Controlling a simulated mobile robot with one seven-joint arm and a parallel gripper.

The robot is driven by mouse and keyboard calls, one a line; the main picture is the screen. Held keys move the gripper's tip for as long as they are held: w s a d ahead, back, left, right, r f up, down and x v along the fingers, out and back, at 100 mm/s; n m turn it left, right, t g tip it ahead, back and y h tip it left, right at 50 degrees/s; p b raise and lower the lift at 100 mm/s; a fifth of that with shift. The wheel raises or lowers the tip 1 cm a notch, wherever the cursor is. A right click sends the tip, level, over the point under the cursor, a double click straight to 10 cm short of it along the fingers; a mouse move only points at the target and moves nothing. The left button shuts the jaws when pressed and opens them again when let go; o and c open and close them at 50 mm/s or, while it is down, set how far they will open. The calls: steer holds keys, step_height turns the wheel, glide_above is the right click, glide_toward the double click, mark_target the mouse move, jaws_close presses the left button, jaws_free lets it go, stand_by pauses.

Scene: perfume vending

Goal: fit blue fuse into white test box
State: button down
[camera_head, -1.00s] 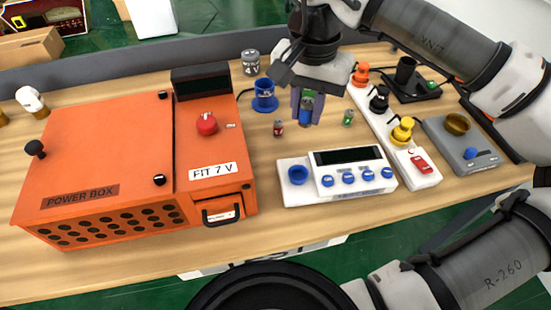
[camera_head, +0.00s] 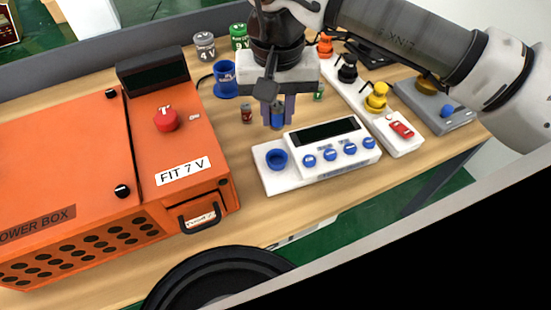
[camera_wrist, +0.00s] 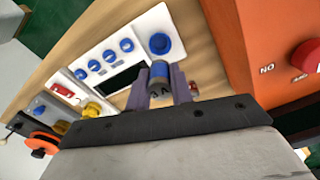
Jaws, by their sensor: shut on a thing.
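My gripper (camera_head: 277,112) is shut on a small blue fuse (camera_head: 277,119), held upright between its purple fingers. In the wrist view the blue fuse (camera_wrist: 159,77) shows between the fingertips (camera_wrist: 160,88), with a dark band and lettering. The white test box (camera_head: 325,150) stands on the table with a dark display, a row of blue knobs and a round blue socket (camera_head: 276,158) at its left end. The fuse is above and behind the socket in the head view, apart from it. The socket (camera_wrist: 159,43) is empty in the wrist view.
The orange power box (camera_head: 178,140) stands left of the test box. A red fuse (camera_head: 247,113) and a green fuse (camera_head: 319,92) stand behind it. A blue cup (camera_head: 225,80) and cans (camera_head: 205,46) are farther back.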

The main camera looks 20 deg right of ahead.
step_height(320, 180, down, 11)
steer(key=b, duration=0.6)
steer(key=shift+r, duration=0.15)
steer(key=shift+s+r, duration=0.1)
steer(key=shift+s, duration=0.05)
steer(key=shift+f, duration=0.2)
steer(key=shift+s+a+f+b, duration=0.2)
steer(key=shift+f+b, duration=0.3)
steer(key=shift+b, duration=0.2)
steer(key=c, duration=1.3)
jaws_free()
steer(key=shift+r+p, duration=0.4)
steer(key=shift+o, duration=0.3)
steer(key=r, duration=1.1)
steer(key=shift+w+d+p, duration=0.2)
steer(key=shift+w+p, duration=0.2)
steer(key=shift+r, duration=0.8)
